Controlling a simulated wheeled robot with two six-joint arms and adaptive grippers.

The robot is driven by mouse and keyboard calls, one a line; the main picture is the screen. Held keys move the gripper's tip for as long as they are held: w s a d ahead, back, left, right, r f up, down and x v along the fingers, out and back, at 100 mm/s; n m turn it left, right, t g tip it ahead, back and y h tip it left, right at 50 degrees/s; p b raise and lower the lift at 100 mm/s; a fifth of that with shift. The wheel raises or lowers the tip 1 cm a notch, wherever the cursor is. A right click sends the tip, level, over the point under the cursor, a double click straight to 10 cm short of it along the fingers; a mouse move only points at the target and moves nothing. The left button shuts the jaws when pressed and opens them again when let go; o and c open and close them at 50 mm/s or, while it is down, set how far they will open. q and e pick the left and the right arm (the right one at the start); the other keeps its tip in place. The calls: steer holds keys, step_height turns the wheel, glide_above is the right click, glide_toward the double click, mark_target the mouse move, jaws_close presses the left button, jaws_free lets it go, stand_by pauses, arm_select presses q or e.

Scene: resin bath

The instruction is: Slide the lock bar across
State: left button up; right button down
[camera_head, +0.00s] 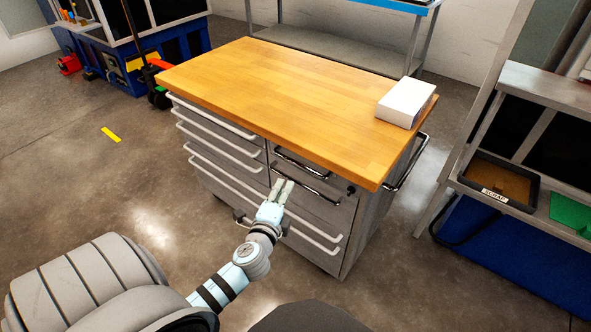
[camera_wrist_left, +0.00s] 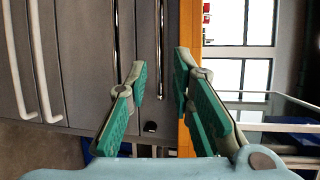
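The grey drawer cabinet (camera_head: 352,235) has two dark, shiny horizontal bars on its upper right front, an upper bar (camera_head: 300,162) and a lower bar (camera_head: 312,193). I cannot tell which of them is the lock bar. A small black knob (camera_head: 351,190) sits right of them and shows in the left wrist view (camera_wrist_left: 150,127). My left gripper (camera_head: 284,184) is in front of the cabinet, near the left end of the lower bar. In the left wrist view its green-padded fingers (camera_wrist_left: 160,72) are apart, with a bar (camera_wrist_left: 161,45) appearing between them; contact cannot be told. My right gripper is not visible.
The wooden top (camera_head: 270,85) overhangs the drawers and carries a white box (camera_head: 405,102) at its right. White drawer handles (camera_head: 225,150) run down the left front. A side rail (camera_head: 408,163) juts out at right. A scrap tray (camera_head: 500,182) stands on the bench beyond.

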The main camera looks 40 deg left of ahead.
arm_select(q)
steer(key=b+x, duration=0.3)
steer(key=x, duration=1)
steer(key=shift+w+a, duration=0.2)
steer(key=shift+w, duration=0.1)
jaws_close()
